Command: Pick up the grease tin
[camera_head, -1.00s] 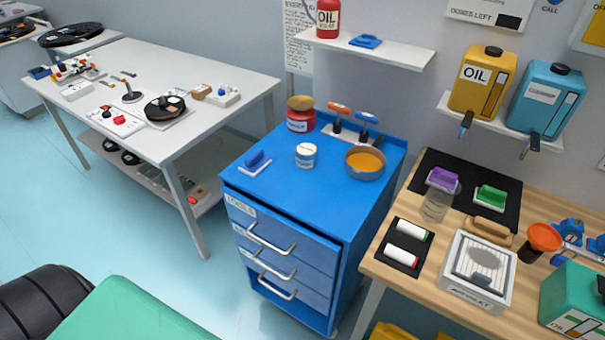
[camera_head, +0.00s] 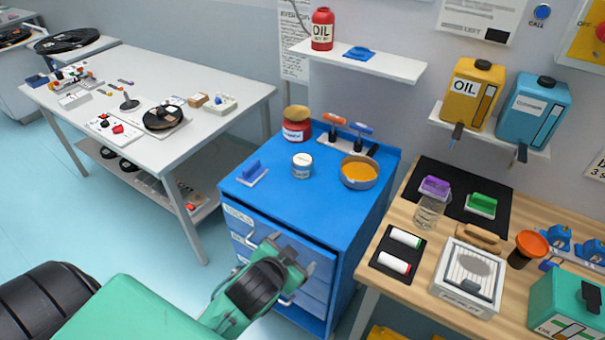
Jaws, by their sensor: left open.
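A small round tin (camera_head: 302,166) with a pale lid and a blue-grey band stands upright on top of the blue drawer cabinet (camera_head: 295,208). It looks like the grease tin, but its label is too small to read. My left gripper (camera_head: 287,250) is open and empty, in front of the cabinet's drawers. It is below and nearer than the tin, clearly apart from it. My gripper hides part of the drawer fronts and handles. My right gripper is not in view.
Around the tin stand a red jar (camera_head: 297,129) with a tan lid, a bowl of orange stuff (camera_head: 359,173), a blue block on a white pad (camera_head: 252,173) and upright-handled tools (camera_head: 334,126). The cabinet top's front middle is clear. A wooden bench (camera_head: 405,284) stands right.

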